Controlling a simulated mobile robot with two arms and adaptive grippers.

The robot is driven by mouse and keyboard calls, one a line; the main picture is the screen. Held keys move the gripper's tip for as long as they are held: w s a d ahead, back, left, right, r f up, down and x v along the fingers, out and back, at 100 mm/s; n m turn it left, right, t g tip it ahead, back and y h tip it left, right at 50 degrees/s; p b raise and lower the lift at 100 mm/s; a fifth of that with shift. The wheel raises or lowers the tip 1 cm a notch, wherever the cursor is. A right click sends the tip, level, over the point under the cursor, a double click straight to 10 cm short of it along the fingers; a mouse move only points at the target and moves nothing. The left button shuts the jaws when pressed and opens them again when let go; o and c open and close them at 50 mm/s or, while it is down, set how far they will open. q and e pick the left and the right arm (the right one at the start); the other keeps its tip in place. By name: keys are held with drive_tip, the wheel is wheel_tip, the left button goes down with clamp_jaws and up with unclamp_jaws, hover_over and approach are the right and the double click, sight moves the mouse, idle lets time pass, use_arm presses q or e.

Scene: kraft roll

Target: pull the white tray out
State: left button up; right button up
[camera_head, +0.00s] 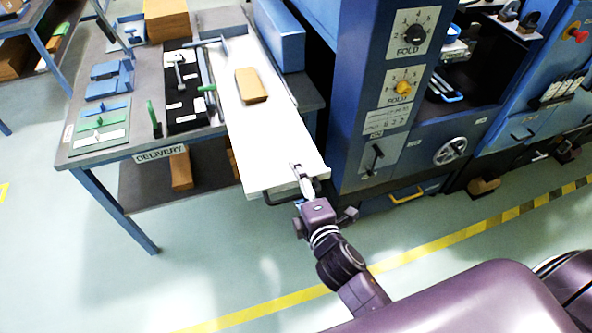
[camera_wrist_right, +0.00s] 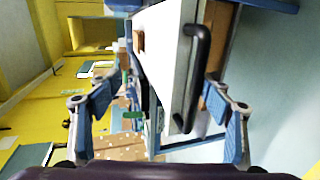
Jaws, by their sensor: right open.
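The white tray (camera_head: 272,140) is a long, pale board sticking out past the front edge of the delivery table, with a brown block (camera_head: 251,85) lying on it. A black bar handle (camera_wrist_right: 196,75) is on its front face. My right gripper (camera_head: 304,181) is at the tray's front end, near the handle. In the right wrist view its two fingers are spread wide, with the tray front (camera_wrist_right: 168,50) and handle between them in the picture. I cannot tell whether a finger touches the tray. My left gripper is not in view.
The delivery table (camera_head: 88,145) holds blue, green and black items left of the tray. A blue machine column (camera_head: 360,70) with dials stands close on the right. A blue box (camera_head: 275,35) is behind. The floor in front is clear, with a yellow line (camera_head: 300,297).

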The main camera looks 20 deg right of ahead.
drive_tip(key=o, duration=0.4)
drive_tip(key=shift+t, duration=0.5)
drive_tip(key=r, duration=0.6)
drive_tip(key=shift+w, duration=0.35)
drive_tip(key=shift+o, duration=0.4)
drive_tip(key=f, duration=0.2)
drive_tip(key=f+g, duration=0.1)
drive_tip(key=shift+s+d+f, duration=0.15)
drive_tip(key=shift+s+f, duration=0.1)
drive_tip(key=shift+f, duration=0.05)
drive_tip(key=shift+s+r, duration=0.25)
drive_tip(key=shift+s, duration=0.3)
drive_tip(key=c, duration=0.5)
drive_tip(key=shift+v, duration=0.8)
drive_tip(key=c, duration=0.7)
drive_tip(key=s, duration=0.7)
drive_tip(key=shift+s+r+p, duration=0.2)
drive_tip(key=shift+r+p, duration=0.1)
drive_tip(key=shift+p, duration=0.15)
